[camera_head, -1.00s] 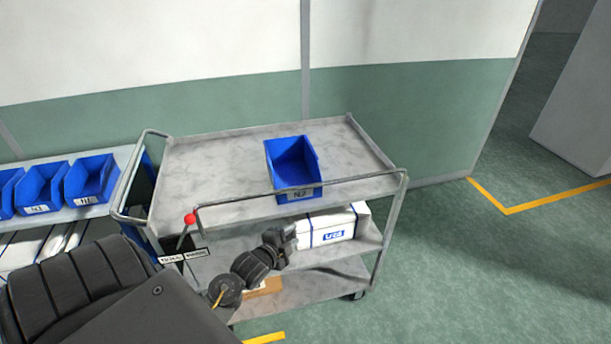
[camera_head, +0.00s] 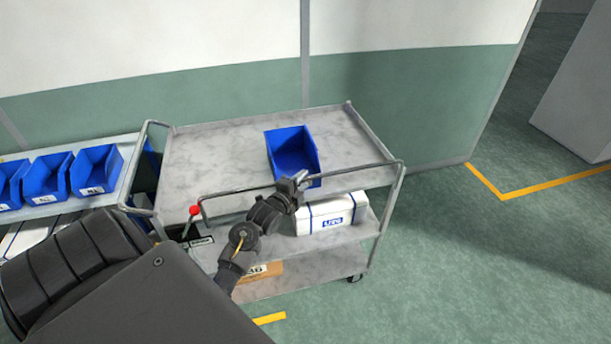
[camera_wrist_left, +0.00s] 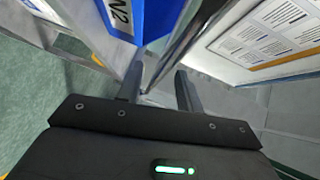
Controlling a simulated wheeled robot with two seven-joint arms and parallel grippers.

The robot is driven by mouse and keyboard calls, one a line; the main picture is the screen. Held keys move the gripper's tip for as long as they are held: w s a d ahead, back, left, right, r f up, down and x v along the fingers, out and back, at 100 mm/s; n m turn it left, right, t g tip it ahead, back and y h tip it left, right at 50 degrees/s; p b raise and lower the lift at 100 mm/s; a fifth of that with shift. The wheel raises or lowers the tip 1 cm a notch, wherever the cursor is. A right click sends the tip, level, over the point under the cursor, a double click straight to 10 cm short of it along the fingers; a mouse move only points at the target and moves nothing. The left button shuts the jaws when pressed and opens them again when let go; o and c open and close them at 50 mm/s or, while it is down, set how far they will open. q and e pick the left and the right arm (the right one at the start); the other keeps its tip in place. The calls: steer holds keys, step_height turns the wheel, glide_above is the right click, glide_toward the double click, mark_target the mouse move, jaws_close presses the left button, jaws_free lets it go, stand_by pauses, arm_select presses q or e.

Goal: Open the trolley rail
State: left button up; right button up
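The grey metal trolley (camera_head: 235,150) stands by the wall, with its front rail (camera_head: 350,174) running across the near edge of the top shelf. A lever with a red knob (camera_head: 194,210) sits at the rail's left end. My left gripper (camera_head: 300,178) is at the middle of the rail, in front of the blue bin. In the left wrist view its two fingers (camera_wrist_left: 160,88) are apart, and a grey bar shows beyond and between them. I cannot tell whether they touch the rail. My right gripper is not in view.
A blue bin (camera_head: 290,150) stands on the top shelf; it also shows in the left wrist view (camera_wrist_left: 150,18). A white box (camera_head: 325,218) and a brown carton (camera_head: 262,272) are on lower shelves. Another rack with blue bins (camera_head: 97,168) stands left. Floor on the right is clear.

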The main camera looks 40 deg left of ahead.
arm_select(q)
steer(key=shift+x, duration=1.15)
jaws_close()
